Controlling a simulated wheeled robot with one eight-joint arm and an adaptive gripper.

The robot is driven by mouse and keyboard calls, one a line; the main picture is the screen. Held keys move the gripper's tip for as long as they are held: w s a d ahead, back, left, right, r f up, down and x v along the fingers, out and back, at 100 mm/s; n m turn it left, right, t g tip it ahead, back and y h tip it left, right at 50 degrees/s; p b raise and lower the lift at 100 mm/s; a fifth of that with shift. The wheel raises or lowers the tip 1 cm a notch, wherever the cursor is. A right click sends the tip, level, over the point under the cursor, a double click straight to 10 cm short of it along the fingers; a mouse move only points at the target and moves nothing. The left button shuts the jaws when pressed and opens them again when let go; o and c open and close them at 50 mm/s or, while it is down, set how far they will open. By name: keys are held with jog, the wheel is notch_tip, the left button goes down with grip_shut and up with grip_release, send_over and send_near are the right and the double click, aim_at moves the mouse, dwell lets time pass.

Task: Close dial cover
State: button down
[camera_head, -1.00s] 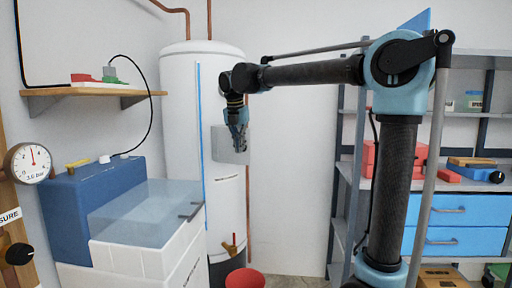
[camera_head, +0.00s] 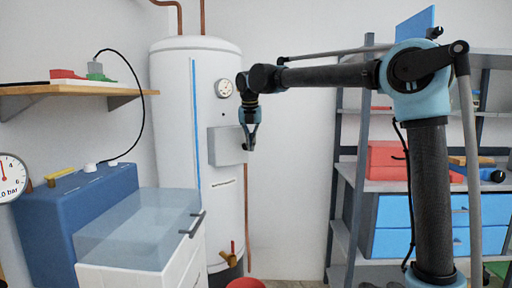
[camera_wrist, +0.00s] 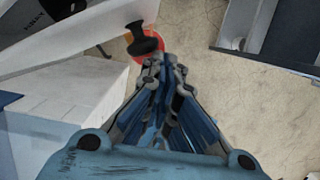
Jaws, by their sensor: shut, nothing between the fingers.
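The white tank (camera_head: 171,120) stands at the back centre. A small round dial (camera_head: 224,88) is on its upper front, uncovered in view. Below it a light grey box-like panel (camera_head: 224,147) sticks out from the tank; I cannot tell whether it is the dial cover, hinged down. My gripper (camera_head: 249,146) points down, shut and empty, and overlaps the panel's right edge in the head view. Contact between them cannot be told. In the wrist view my gripper (camera_wrist: 163,68) shows shut fingers above the floor; neither dial nor panel can be made out there.
A blue unit (camera_head: 62,230) with a clear lid (camera_head: 139,228) over a white base stands at front left, below a wooden shelf (camera_head: 70,90). A shelf rack (camera_head: 362,210) with blue drawers is at right. A red bucket (camera_head: 246,284) sits low by the tank.

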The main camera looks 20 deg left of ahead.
jog(key=shift+w+a, duration=0.35)
jog(key=shift+w, duration=0.35)
jog(key=shift+w+a, duration=0.35)
jog(key=shift+w, duration=0.35)
jog(key=a+v, duration=0.1)
jog(key=v, duration=1.1)
jog(key=w+d+f+m, duration=0.2)
jog(key=d+m, duration=0.2)
jog(key=d, duration=0.5)
jog(key=w+d+f+m, duration=0.15)
jog(key=d+m, duration=0.35)
jog(key=d, duration=0.5)
jog(key=s+d+f+m, duration=0.2)
jog(key=d+f+m, duration=0.3)
jog(key=d, duration=0.5)
jog(key=s+d+f+m, duration=0.3)
jog(key=d+f+m, duration=0.25)
jog(key=d, duration=0.45)
jog(key=s+d+f+m, duration=0.6)
jog(key=s+f, duration=0.1)
jog(key=f, duration=0.2)
jog(key=s+d+f+m, duration=0.6)
jog(key=f+m, duration=0.1)
jog(key=f, duration=0.3)
jog(key=s+d+f+m, duration=0.6)
jog(key=s+d+f, duration=0.1)
jog(key=f, duration=0.3)
jog(key=shift+s+f+m+h, duration=0.25)
jog(key=shift+s+m+h, duration=0.1)
jog(key=shift+h, duration=0.05)
